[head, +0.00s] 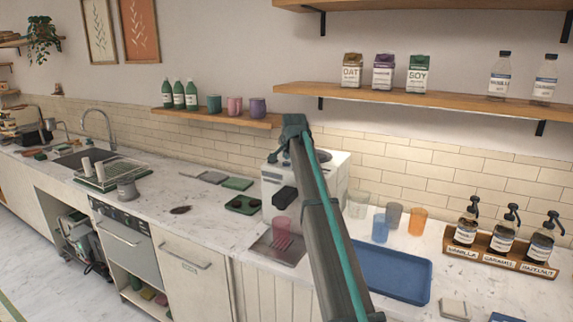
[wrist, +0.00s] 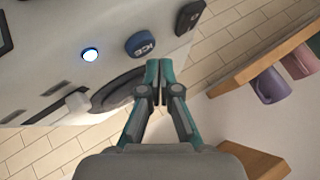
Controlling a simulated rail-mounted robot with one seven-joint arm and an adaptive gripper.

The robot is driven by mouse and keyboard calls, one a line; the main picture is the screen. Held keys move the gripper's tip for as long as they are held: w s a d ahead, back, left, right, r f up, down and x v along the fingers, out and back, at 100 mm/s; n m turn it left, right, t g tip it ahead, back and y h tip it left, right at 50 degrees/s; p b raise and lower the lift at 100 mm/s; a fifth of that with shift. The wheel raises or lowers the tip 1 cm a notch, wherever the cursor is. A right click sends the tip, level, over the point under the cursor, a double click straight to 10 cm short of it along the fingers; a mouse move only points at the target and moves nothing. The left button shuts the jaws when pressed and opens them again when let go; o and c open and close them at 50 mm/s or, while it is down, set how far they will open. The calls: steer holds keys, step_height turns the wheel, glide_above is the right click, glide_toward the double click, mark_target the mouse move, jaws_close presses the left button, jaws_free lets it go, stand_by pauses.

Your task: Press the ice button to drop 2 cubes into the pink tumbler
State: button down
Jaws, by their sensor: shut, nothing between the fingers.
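The pink tumbler (head: 282,232) stands upright on the drip tray (head: 262,247) under the dark spout (head: 285,198) of the white ice machine (head: 274,178). Whether it holds ice cannot be told. In the wrist view, the round dark blue button marked ICE (wrist: 140,44) sits on the machine's pale panel, beside a lit white-blue light (wrist: 90,55). My gripper (wrist: 157,68) is shut and empty, its fingertips just below and right of the button in the picture. Contact with it does not show. In the head view my arm hides part of the machine, and the fingertips cannot be made out.
A wall shelf (head: 215,116) with green bottles and mugs is close to my arm; its mugs (wrist: 272,85) also show in the wrist view. Blue, orange and grey tumblers (head: 381,228) stand right of the machine. A blue tray (head: 392,274) lies in front of them.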

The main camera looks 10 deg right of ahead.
mark_target(287, 163)
steer(key=shift+f, duration=0.1)
stand_by(0.5)
steer(key=shift+f, duration=0.35)
steer(key=shift+f, duration=0.5)
stand_by(0.8)
steer(key=shift+r, duration=0.9)
steer(key=shift+r, duration=0.15)
steer(key=shift+r+p, duration=1.15)
steer(key=shift+r, duration=1.25)
stand_by(0.3)
